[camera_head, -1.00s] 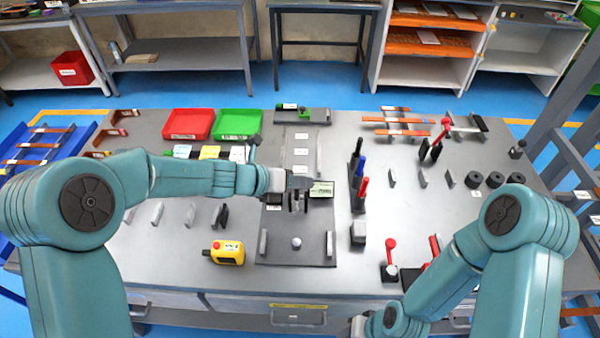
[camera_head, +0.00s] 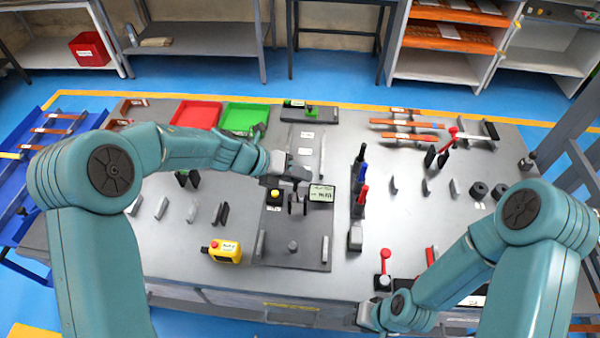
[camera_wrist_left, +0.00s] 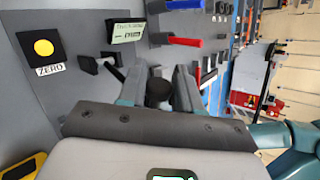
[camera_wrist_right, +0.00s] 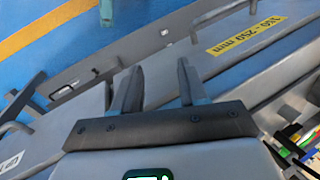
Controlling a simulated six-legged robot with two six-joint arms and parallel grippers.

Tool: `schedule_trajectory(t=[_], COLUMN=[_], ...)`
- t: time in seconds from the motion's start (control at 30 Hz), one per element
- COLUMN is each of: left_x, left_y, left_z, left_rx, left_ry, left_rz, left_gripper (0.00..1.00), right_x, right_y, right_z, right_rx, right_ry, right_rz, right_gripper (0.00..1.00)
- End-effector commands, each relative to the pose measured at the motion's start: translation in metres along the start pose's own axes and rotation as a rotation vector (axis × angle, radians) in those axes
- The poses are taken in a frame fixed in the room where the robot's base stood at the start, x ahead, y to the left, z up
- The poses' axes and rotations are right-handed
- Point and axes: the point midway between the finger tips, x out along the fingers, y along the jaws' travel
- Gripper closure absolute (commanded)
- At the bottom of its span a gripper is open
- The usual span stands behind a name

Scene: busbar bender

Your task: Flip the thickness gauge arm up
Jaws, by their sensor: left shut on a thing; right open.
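The thickness gauge shows on the dark plate (camera_head: 287,259) mid-bench, with a lit display (camera_head: 322,193) and a yellow ZERO button (camera_head: 275,194). In the left wrist view, its arm is a dark rod on a small bracket (camera_wrist_left: 89,64), and a round black knob (camera_wrist_left: 158,93) sits between my fingers. My left gripper (camera_head: 297,196) is at the gauge, shut on this knob. The exact tilt of the arm is hard to tell. My right gripper (camera_wrist_right: 161,84) is open and empty near the bench's front edge.
A yellow box with a red button (camera_head: 222,250) stands left of the plate. Upright red, blue and black handles (camera_head: 363,172) stand right of the gauge. Red (camera_head: 197,114) and green (camera_head: 244,117) trays lie at the back. A red-knobbed lever (camera_head: 385,255) is at front right.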

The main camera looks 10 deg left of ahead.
Motion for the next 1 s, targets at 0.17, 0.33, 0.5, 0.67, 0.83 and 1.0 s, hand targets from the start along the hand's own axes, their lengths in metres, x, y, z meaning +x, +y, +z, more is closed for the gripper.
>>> schedule_trajectory(t=[0.17,0.33,0.5,0.67,0.83,1.0], left_x=[0.000,0.000,0.001,0.001,-0.001,-0.024], left_y=[0.001,0.001,0.001,0.001,0.000,0.001], left_z=[-0.001,0.000,0.001,0.001,0.002,0.003], left_rx=[-0.006,-0.005,-0.005,-0.004,-0.004,-0.003], left_ry=[0.009,0.009,0.009,0.008,0.006,0.003], left_rz=[-0.002,-0.002,-0.002,-0.002,-0.001,0.000], left_gripper=[1.00,1.00,0.50,0.50,0.50,0.50], right_x=[-0.001,-0.001,-0.001,-0.001,0.000,0.004], right_y=[0.000,0.000,0.000,0.000,0.000,0.002], right_z=[0.000,0.000,0.000,0.000,0.000,0.000], right_rx=[0.000,0.000,0.000,0.000,0.000,0.000], right_ry=[0.000,0.000,0.000,0.000,0.000,0.000], right_rz=[0.000,0.000,0.000,0.000,0.000,0.000], right_gripper=[0.57,0.57,0.57,0.57,0.57,0.57])
